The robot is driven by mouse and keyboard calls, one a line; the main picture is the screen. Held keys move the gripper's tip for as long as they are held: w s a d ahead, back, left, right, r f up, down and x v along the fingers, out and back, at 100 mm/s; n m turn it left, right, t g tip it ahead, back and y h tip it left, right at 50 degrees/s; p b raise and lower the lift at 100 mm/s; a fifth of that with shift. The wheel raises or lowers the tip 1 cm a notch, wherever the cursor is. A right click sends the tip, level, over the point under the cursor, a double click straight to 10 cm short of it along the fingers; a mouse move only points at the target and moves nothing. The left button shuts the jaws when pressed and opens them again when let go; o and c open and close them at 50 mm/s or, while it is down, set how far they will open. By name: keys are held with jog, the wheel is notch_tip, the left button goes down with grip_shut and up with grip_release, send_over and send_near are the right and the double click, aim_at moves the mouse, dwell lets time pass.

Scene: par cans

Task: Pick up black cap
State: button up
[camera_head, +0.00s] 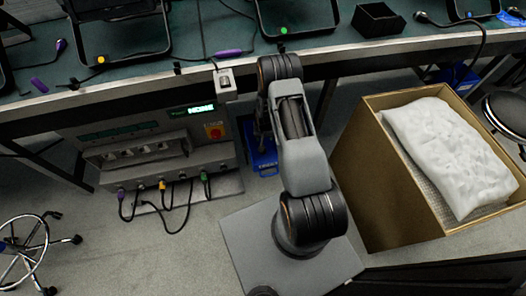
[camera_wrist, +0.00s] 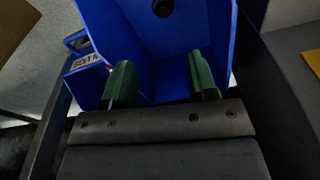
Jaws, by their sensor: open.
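A small round black piece (camera_wrist: 162,8), which looks like the black cap, shows at the top edge of the wrist view inside a blue bin (camera_wrist: 97,32). The blue bin also shows in the head view (camera_head: 262,162), on the floor under the bench, partly behind my arm. My gripper (camera_wrist: 160,62) has two green fingers spread apart with nothing between them. Its fingers reach over the near part of the bin, and the black piece lies beyond their tips. In the head view my arm hides the gripper and the inside of the bin.
A cardboard box (camera_head: 375,190) holding a white wrapped bundle stands to the right. A grey test machine (camera_head: 160,150) with hanging cables stands left of my arm. The green-topped bench (camera_head: 200,25) runs above the bin, with par cans and cables on it.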

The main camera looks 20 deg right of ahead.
jog(key=f, duration=0.2)
jog(key=f+b, duration=0.1)
jog(key=f, duration=0.2)
jog(key=w+f+b, duration=0.1)
jog(key=f, duration=0.2)
jog(key=shift+d+f, duration=0.1)
jog(key=shift+d, duration=0.1)
jog(key=shift+w+a+f+b, duration=0.1)
jog(key=shift+w+f+b, duration=0.1)
jog(key=shift+f+b, duration=0.8)
jog(key=shift+w+f+b, duration=0.15)
jog(key=shift+f+b, duration=0.2)
jog(key=shift+f, duration=1.2)
jog(key=shift+c, duration=0.4)
jog(key=c, duration=0.7)
jog(key=shift+r, duration=0.1)
